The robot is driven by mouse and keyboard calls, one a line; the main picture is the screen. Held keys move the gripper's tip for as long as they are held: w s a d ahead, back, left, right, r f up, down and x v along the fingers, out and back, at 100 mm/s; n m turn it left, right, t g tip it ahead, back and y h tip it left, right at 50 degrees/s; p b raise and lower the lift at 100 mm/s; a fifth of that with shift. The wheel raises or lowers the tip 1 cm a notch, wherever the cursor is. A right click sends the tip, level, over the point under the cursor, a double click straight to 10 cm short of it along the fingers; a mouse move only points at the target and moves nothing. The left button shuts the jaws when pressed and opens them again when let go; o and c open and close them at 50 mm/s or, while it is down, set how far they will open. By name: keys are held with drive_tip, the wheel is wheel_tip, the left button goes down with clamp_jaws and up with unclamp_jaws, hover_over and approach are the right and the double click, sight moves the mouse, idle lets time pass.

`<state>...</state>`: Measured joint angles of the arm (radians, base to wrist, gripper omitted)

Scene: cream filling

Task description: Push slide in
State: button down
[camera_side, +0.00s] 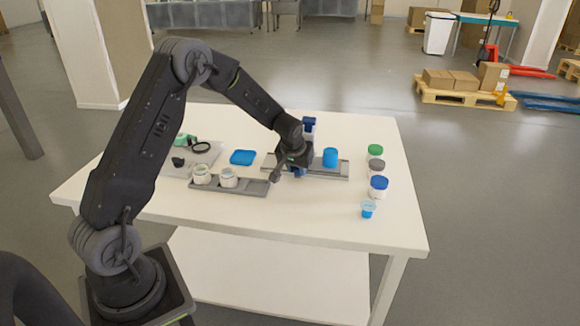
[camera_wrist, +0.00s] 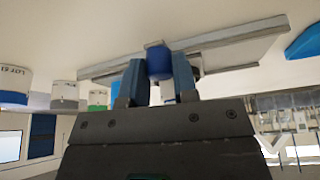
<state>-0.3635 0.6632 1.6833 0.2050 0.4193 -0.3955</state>
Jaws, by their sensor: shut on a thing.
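A long grey slide rail (camera_side: 338,172) lies on the white table, and it also shows in the wrist view (camera_wrist: 225,43). My gripper (camera_side: 298,170) is down at the middle of the rail in the side view. In the wrist view my gripper (camera_wrist: 157,78) has its two blue-grey fingers closed on both sides of a blue round piece (camera_wrist: 158,64) at the rail. The arm's end hides much of this piece in the side view.
A grey tray (camera_side: 258,188) with two white jars (camera_side: 228,177) lies front left. A blue square piece (camera_side: 242,157) lies behind it. Several lidded jars (camera_side: 378,187) and a small blue-and-white cup (camera_side: 368,209) line the right side. The front table surface is clear.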

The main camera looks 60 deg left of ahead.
drive_tip(key=shift+w+d, duration=0.85)
drive_tip(key=c, duration=0.9)
unclamp_jaws()
drive_tip(key=v, duration=1.3)
drive_tip(key=shift+s+d+r, duration=0.1)
drive_tip(key=shift+s+r, duration=0.15)
drive_tip(key=shift+r, duration=0.05)
